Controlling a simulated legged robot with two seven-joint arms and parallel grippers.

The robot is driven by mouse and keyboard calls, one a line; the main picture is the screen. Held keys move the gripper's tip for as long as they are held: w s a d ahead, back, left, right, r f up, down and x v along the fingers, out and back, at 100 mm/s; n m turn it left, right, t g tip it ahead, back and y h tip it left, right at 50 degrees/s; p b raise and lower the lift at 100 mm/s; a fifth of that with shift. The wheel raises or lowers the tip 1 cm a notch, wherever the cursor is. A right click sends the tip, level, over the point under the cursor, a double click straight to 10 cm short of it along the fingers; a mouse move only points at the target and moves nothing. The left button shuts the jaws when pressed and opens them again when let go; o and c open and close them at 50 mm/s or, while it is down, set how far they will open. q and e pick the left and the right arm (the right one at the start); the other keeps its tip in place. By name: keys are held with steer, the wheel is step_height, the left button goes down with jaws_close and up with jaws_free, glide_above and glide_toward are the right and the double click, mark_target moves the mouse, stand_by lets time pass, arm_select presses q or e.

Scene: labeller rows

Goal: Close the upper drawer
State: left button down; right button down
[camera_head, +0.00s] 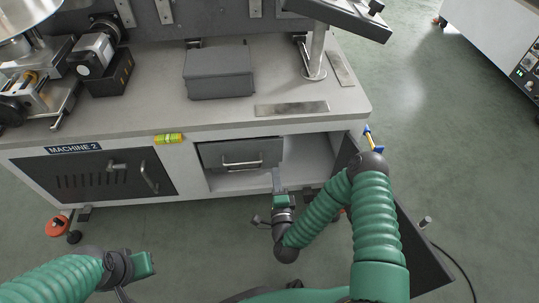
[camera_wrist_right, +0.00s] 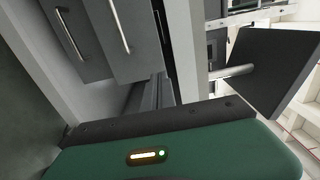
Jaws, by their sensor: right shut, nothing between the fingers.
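The upper drawer (camera_head: 225,156) is a grey front with a bar handle, under the worktop in the open cabinet bay. How far it stands out is hard to tell from above. Two grey drawer fronts with bar handles show in the right wrist view, one (camera_wrist_right: 122,50) beside the other (camera_wrist_right: 72,50); which is the upper one is unclear. My right gripper (camera_head: 277,174) is shut and empty, at the lower right of the drawer front; contact cannot be judged. My left gripper (camera_head: 148,263) is low at the left, away from the cabinet, its fingers unclear.
A dark cabinet door (camera_head: 418,248) stands open beside my right arm. A closed dark panel (camera_head: 90,178) is left of the bay. The worktop (camera_head: 215,115) carries a grey box (camera_head: 219,72) and a post-mounted screen (camera_head: 340,15). Green floor is free at the right.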

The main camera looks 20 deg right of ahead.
mark_target(271, 142)
steer(key=b+x, duration=0.5)
steer(key=x, duration=0.6)
steer(key=shift+w+f, duration=0.15)
steer(key=shift+f, duration=0.05)
steer(key=shift+w+d+r, duration=0.1)
steer(key=shift+w+r, duration=0.05)
steer(key=shift+w, duration=0.1)
steer(key=b+x, duration=0.1)
steer(key=x, duration=0.7)
steer(key=shift+w, duration=0.25)
